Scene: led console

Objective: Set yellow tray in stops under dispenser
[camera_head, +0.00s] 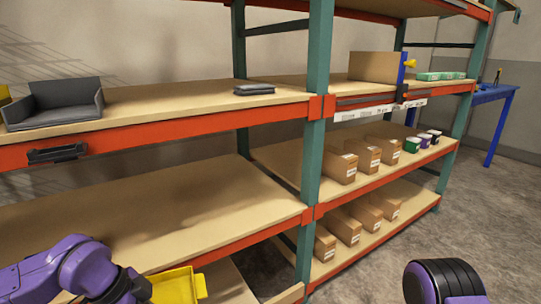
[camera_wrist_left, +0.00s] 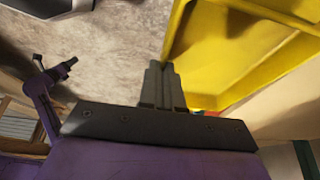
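The yellow tray (camera_head: 178,286) is at the bottom left of the head view, in front of the lower shelf, partly cut off. It fills the upper right of the left wrist view (camera_wrist_left: 240,65). My left gripper (camera_wrist_left: 160,68) has its dark fingers close together against the tray's edge and appears shut on it. A small purple arm of mine shows at the left of the wrist view, with a dark end (camera_wrist_left: 70,64) too small to read. I cannot tell surely which thing is the dispenser; a blue upright with a yellow part (camera_head: 406,72) stands on the upper right shelf.
A dark grey open bin (camera_head: 62,98) stands on the upper left shelf, with flat dark pieces (camera_head: 254,89) farther right. Brown boxes (camera_head: 343,168) line the right lower shelves. A green post (camera_head: 318,110) divides the bays. The middle left shelf (camera_head: 180,210) is bare.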

